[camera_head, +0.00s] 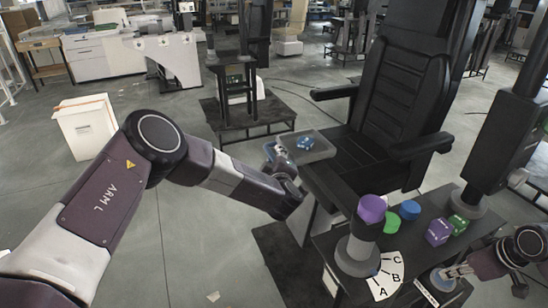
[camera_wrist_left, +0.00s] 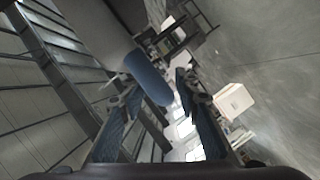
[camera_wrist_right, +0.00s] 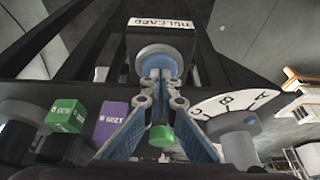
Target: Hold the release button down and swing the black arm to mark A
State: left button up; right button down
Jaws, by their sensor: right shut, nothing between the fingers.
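A black chair (camera_head: 395,95) stands behind.

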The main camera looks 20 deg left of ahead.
pick_arm(q)
jog(key=shift+s, duration=0.15)
jog(key=shift+s+r, duration=0.1)
jog(key=shift+s, duration=0.1)
jog(key=v, duration=1.1)
jog(key=shift+s+d, duration=0.15)
jog(key=shift+s, duration=0.05)
